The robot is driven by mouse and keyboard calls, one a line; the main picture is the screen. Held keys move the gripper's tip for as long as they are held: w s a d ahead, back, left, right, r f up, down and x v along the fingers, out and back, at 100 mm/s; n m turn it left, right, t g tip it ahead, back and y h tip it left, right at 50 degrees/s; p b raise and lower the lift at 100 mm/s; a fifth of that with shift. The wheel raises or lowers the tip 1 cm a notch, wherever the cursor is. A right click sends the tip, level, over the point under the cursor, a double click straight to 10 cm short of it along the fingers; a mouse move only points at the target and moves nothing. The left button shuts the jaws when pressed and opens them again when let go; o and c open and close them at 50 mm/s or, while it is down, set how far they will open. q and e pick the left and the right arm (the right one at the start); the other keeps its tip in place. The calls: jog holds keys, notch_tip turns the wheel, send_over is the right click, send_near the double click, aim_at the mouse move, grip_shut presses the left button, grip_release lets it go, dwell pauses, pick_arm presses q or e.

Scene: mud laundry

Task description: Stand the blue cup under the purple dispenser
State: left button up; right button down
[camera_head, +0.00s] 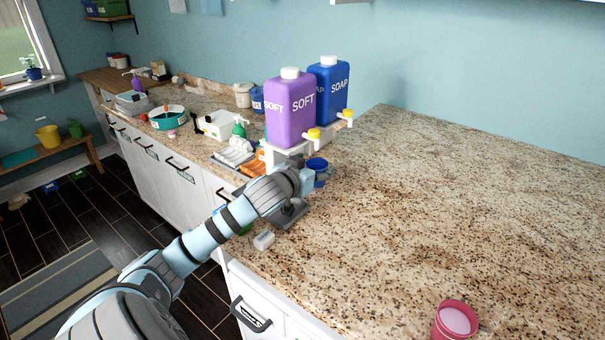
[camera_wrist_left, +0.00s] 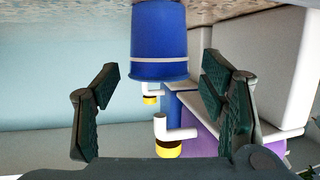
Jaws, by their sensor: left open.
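The blue cup (camera_head: 318,168) stands upright on the counter beside the white dispenser stand. The purple dispenser (camera_head: 290,110), marked SOFT, sits on the stand with its yellow-capped spout (camera_head: 312,134) above the cup in the picture; I cannot tell whether the cup is directly beneath it. My left gripper (camera_head: 303,184) is at the cup, its fingers partly hidden. In the left wrist view, which is upside down, its open fingers (camera_wrist_left: 158,72) are on either side of the blue cup (camera_wrist_left: 158,40), with gaps visible. The purple dispenser (camera_wrist_left: 205,143) shows below. My right gripper is not in view.
The blue SOAP dispenser (camera_head: 332,88) stands behind the purple one. A pink cup (camera_head: 455,320) is at the counter's front right. A small white block (camera_head: 264,240) lies near the front edge.

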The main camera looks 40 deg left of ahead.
pick_arm(q)
jog(key=v, duration=0.7)
jog(key=shift+s, duration=0.1)
jog(key=s+r+p, duration=0.1)
jog(key=p, duration=0.1)
jog(key=shift+s+d+p, duration=0.1)
jog(key=shift+s+p, duration=0.2)
jog(key=shift+p, duration=0.1)
jog(key=shift+s+d+p, duration=0.3)
jog(key=shift+f, duration=0.1)
jog(key=shift+f, duration=0.1)
